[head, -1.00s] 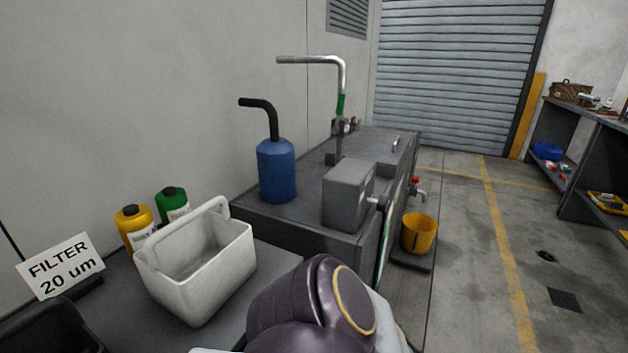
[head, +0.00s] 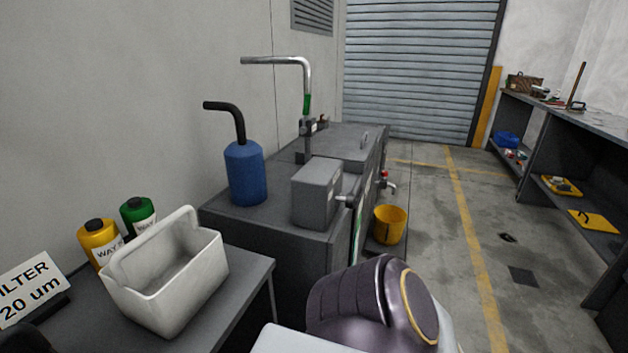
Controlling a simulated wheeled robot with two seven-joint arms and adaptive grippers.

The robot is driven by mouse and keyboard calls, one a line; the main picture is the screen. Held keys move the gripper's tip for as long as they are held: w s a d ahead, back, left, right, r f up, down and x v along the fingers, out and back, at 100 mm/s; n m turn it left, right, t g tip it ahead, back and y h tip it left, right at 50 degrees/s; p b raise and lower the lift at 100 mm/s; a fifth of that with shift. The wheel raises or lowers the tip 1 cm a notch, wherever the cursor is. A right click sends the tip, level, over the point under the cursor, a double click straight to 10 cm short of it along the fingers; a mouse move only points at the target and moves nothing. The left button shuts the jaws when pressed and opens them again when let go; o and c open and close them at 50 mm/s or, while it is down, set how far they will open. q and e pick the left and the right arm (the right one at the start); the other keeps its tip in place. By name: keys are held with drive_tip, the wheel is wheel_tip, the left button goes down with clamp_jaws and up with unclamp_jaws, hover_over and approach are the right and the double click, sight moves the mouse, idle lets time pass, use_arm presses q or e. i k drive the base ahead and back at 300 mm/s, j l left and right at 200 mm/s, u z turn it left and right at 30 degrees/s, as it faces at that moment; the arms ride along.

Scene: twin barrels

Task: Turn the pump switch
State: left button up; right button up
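A grey box (head: 316,192) sits on the front right corner of the dark grey tank unit (head: 283,249). A short metal fitting (head: 343,199) sticks out from the box's right side; I cannot tell whether it is the pump switch. A bent metal pipe (head: 284,62) with a green band rises from the unit behind the box. A blue canister (head: 246,172) with a black bent spout stands left of the box. A dark purple rounded link of my own arm fills the bottom centre. Neither gripper is in view.
A white handled caddy (head: 172,285) and yellow (head: 98,241) and green (head: 138,216) bottles stand on a near table. A yellow bucket (head: 390,225) sits beside the unit under a red-topped tap (head: 386,181). Shelving (head: 560,160) lines the right. The floor between is mostly clear.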

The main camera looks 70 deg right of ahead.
sight(351, 201)
drive_tip(key=k+j+z, duration=0.1)
drive_tip(key=z, duration=2)
